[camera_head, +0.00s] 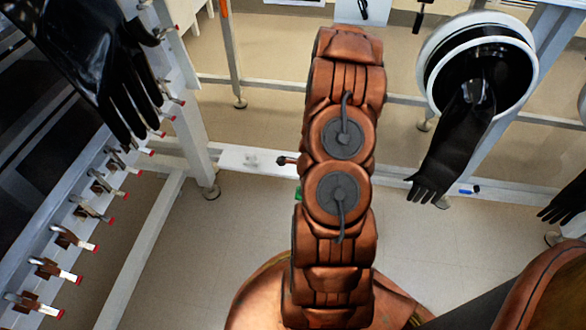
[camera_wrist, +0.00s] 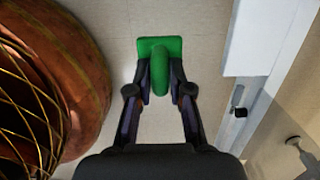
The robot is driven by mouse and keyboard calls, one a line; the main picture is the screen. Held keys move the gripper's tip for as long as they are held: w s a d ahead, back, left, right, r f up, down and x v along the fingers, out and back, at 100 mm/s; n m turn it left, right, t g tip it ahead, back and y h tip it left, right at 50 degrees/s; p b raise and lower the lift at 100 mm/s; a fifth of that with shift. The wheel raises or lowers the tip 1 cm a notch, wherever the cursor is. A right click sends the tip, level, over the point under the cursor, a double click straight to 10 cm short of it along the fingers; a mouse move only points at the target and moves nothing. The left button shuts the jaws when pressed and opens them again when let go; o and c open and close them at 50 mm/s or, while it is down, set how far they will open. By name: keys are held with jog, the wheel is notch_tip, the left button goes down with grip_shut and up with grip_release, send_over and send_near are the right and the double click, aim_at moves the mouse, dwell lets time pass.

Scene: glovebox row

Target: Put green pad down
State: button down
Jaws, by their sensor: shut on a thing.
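The green pad (camera_wrist: 174,45) has a flat rectangular plate and a rounded handle along its middle. In the wrist view it is at the upper centre, between the fingertips of my gripper (camera_wrist: 159,90). The two dark fingers are shut on the pad's handle. Pale floor shows around the pad; I cannot tell how high the pad is above it. In the head view only a small green sliver (camera_head: 298,194) shows at the left edge of my copper-coloured arm. My gripper is hidden there behind the arm.
A white frame beam (camera_wrist: 262,40) runs close on the right in the wrist view. In the head view, a glovebox with a row of red-tipped clamps (camera_head: 70,240) is at left. Black gloves hang at left (camera_head: 110,65) and right (camera_head: 455,140). Open floor (camera_head: 200,270) lies below.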

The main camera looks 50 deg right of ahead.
jog(key=w+d+b, duration=0.1)
jog(key=w+d, duration=0.1)
jog(key=w, duration=0.2)
jog(key=w+d+f+b, duration=0.1)
jog(key=w+d+b, duration=0.1)
jog(key=w+d, duration=0.1)
jog(key=w+d+b, duration=0.2)
jog(key=w+d, duration=0.1)
jog(key=w, duration=0.2)
jog(key=shift+w+d+f, duration=0.2)
jog(key=shift+w+f, duration=0.15)
jog(key=shift+w, duration=0.05)
jog(key=shift+w+d+f+b, duration=0.1)
jog(key=shift+w+f+b, duration=0.1)
jog(key=shift+f, duration=0.55)
jog(key=shift+w+d+f+b, duration=0.1)
jog(key=shift+f+b, duration=0.1)
jog(key=shift+f, duration=0.5)
jog(key=c, duration=1.1)
grip_release()
jog(key=shift+o, duration=0.2)
jog(key=shift+f+b, duration=0.3)
jog(key=shift+b, duration=0.25)
